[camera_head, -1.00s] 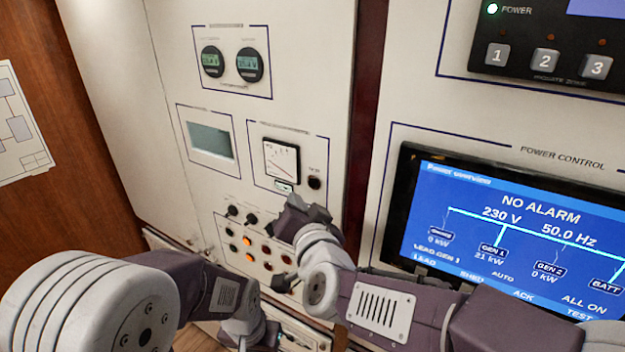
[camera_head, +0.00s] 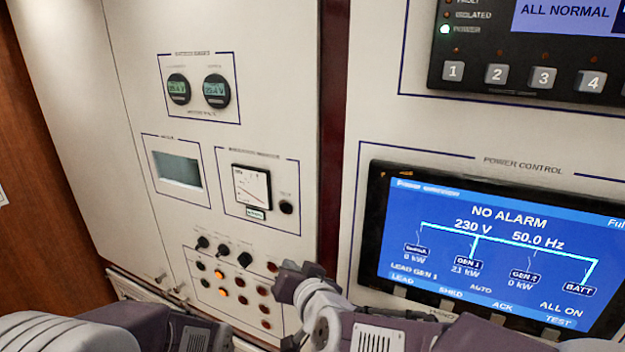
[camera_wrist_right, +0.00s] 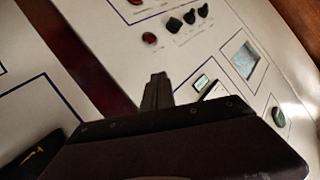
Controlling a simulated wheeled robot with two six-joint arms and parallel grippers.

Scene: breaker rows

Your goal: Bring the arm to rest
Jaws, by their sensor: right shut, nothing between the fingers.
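My right arm comes in from the bottom of the head view. Its gripper (camera_head: 290,275) is in front of the lower right of the white cabinet panel (camera_head: 200,130), beside the rows of buttons and lamps (camera_head: 240,283). In the right wrist view the fingers (camera_wrist_right: 157,90) are together with nothing between them, pointing toward the panel face. I cannot tell the exact gap to the panel. My left arm shows only as links at the bottom left of the head view; its gripper is not visible.
The power display (camera_head: 490,245) reads NO ALARM and stands to the right of my right arm. A black numbered button unit (camera_head: 530,60) is above it. Black knobs (camera_head: 223,249), a needle meter (camera_head: 251,187) and a small grey screen (camera_head: 177,169) sit on the cabinet panel.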

